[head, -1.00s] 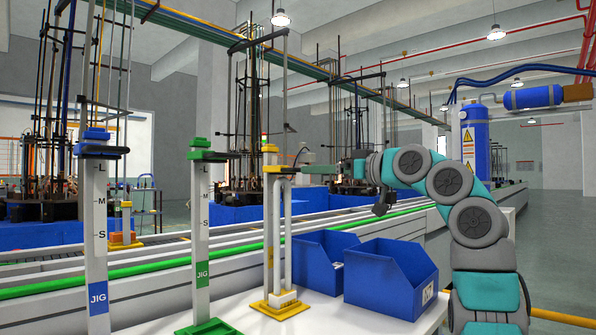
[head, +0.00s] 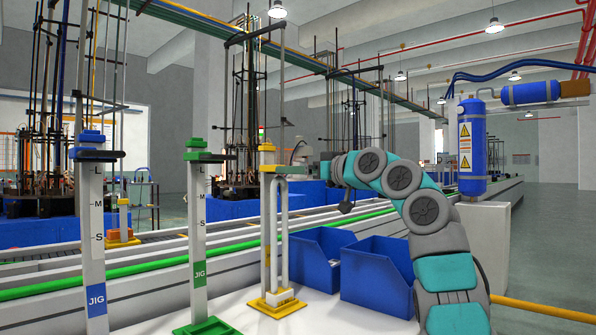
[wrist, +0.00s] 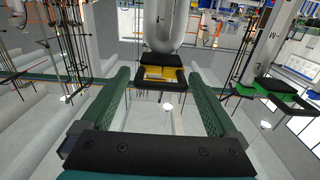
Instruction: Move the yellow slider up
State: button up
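The yellow slider (head: 268,169) is near the top of the upright yellow jig with a yellow base (head: 278,302), just below the jig's yellow top piece (head: 267,148). My gripper (head: 302,170) is just right of the slider, at about its height. In the wrist view my gripper (wrist: 158,72) is open, with two green fingers apart and nothing held. The yellow slider (wrist: 160,74), with black parts around it, lies ahead in the gap between the fingertips. Whether a finger touches it cannot be told.
A green jig (head: 199,240) and a blue jig (head: 93,240) stand to the left on the white table (head: 240,315). Two blue bins (head: 378,275) sit right of the yellow jig, below my arm. A conveyor line (head: 150,268) runs behind.

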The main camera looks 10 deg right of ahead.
grip_shut()
dwell(0.6)
